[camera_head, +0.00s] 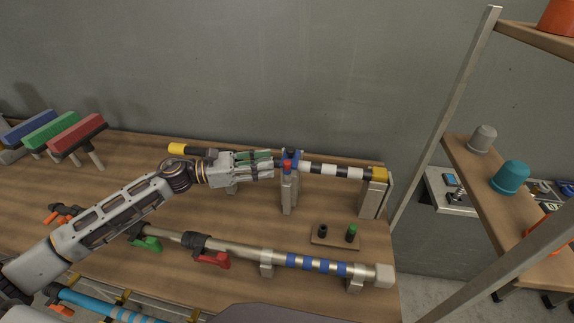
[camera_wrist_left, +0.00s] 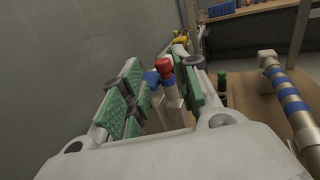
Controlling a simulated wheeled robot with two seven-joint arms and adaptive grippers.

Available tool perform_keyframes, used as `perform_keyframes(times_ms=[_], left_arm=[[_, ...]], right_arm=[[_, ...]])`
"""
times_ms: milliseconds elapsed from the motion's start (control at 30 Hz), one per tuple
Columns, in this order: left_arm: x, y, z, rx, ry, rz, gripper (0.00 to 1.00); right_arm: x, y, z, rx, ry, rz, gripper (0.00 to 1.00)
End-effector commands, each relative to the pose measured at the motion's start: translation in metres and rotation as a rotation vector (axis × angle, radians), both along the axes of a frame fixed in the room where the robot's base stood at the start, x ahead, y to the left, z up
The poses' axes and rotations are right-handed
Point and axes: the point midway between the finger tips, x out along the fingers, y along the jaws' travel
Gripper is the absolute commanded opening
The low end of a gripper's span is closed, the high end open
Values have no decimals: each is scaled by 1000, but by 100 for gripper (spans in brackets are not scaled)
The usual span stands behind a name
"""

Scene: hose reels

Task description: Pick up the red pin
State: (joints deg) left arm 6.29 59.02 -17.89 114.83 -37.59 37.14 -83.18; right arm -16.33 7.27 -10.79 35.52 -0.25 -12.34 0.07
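The red pin (camera_head: 287,164) stands upright with its red top showing, at the stand under the black-and-white striped bar. In the left wrist view the red pin (camera_wrist_left: 164,66) has a red cap over a blue collar and a pale lower part, and it shows between the green-padded fingers. My left gripper (camera_head: 271,164) is open, with its fingertips just left of the pin in the head view; it also shows in the left wrist view (camera_wrist_left: 160,88). I cannot tell whether a finger touches the pin. My right gripper is not in view.
A small board (camera_head: 336,240) with a black and a green-topped peg lies to the right. A metal tube with blue bands (camera_head: 316,264) lies in front. Several brushes (camera_head: 76,133) stand at the left. A grey wall is behind, and a shelf (camera_head: 505,210) stands right.

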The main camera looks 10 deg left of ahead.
Motion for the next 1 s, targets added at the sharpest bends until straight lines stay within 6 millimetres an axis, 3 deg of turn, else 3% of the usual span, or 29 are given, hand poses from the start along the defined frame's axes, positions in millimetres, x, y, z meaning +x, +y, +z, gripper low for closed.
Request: perform_keyframes(times_ms=[467, 767, 1000], left_arm=[[6, -14, 0, 1, 0, 0, 32], [6, -15, 1, 0, 0, 0, 32], [10, -28, 1, -2, -1, -2, 32]], right_arm=[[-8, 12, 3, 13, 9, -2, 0], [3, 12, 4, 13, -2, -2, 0], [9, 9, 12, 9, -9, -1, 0]])
